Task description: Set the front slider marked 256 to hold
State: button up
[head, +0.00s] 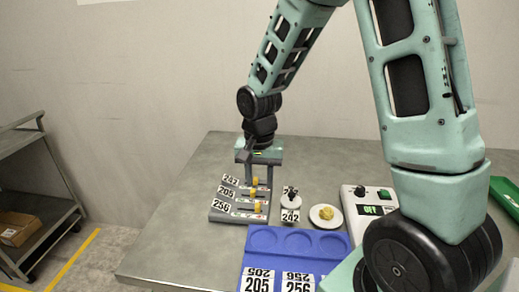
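A grey slider panel (222,215) with three stepped rows lies on the table, left of centre in the head view. Its labels seem to read 242, 205 and 256 from back to front. The front row, marked 256, has a yellow knob (258,207) toward the right part of its track. The middle and back rows also have yellow knobs, partly covered by my gripper. My gripper (260,183) points down over the back and middle rows, behind the front knob. Its two fingers are apart, with no object visibly held. Whether a finger touches a knob cannot be told.
A blue tray (290,262) with round recesses and labels 205 and 256 lies in front. A small holder marked 242 (290,214), a white dish (326,224) with a yellow lump and a control box with a green display (371,211) stand to the right.

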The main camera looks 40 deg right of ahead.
notch_tip(320, 180, up, 9)
jog(key=shift+r, duration=0.2)
dwell(0.6)
